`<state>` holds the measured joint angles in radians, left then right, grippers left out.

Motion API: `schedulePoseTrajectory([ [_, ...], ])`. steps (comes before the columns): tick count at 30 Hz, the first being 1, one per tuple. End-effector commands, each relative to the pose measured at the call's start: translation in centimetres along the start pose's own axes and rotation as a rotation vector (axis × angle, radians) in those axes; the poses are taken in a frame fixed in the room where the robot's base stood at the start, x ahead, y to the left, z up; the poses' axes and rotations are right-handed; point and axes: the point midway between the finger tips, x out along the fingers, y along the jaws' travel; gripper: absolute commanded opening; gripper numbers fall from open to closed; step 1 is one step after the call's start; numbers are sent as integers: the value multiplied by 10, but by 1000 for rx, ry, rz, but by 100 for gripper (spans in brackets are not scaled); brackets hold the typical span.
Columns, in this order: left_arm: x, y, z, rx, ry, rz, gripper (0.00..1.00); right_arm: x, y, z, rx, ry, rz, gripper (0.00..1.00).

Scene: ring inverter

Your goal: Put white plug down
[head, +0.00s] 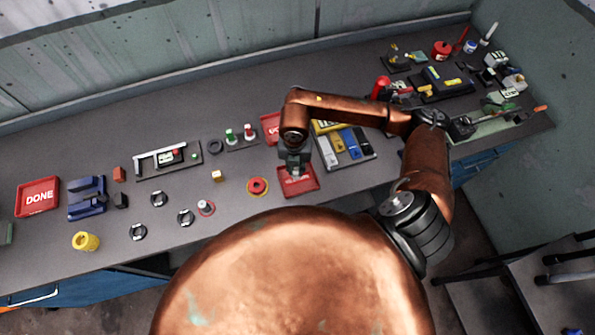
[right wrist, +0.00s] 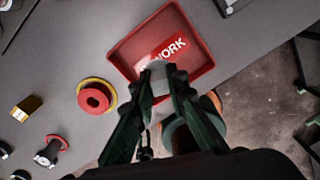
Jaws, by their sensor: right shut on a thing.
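My right gripper (head: 294,172) is over the red WORK tray (head: 310,185) near the front edge of the bench. In the right wrist view its fingers (right wrist: 163,88) are shut on a small whitish piece, the white plug (right wrist: 157,77). The plug shows in front of the tray floor, beside the word WORK on the red tray (right wrist: 125,55). I cannot tell whether it touches the tray. In the head view the plug is hidden or too small to make out. My left gripper is not in view.
A red ring on a yellow disc (head: 257,187) lies left of the tray, with a gold block (head: 217,176) beyond it. A box of coloured compartments (head: 347,147) stands close on the right. A red DONE tray (head: 38,196) is at the far left.

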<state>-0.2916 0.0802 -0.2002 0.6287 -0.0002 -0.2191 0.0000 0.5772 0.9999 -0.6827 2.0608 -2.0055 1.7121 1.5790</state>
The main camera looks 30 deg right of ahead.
Motion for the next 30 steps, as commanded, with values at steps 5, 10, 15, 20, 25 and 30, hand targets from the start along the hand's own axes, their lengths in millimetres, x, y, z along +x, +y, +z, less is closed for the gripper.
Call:
schedulePoseTrajectory([
  [5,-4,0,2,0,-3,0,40,18,-6,4,2,4,-3,0],
  [10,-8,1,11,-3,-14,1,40,38,-5,5,0,1,-1,0],
  [15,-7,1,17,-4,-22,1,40,39,-5,5,0,0,0,0],
  [20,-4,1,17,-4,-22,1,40,42,-5,5,0,0,-1,0],
  [25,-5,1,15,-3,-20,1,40,42,-5,5,0,0,-1,23],
  [30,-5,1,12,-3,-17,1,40,42,-5,5,0,0,-1,31],
])
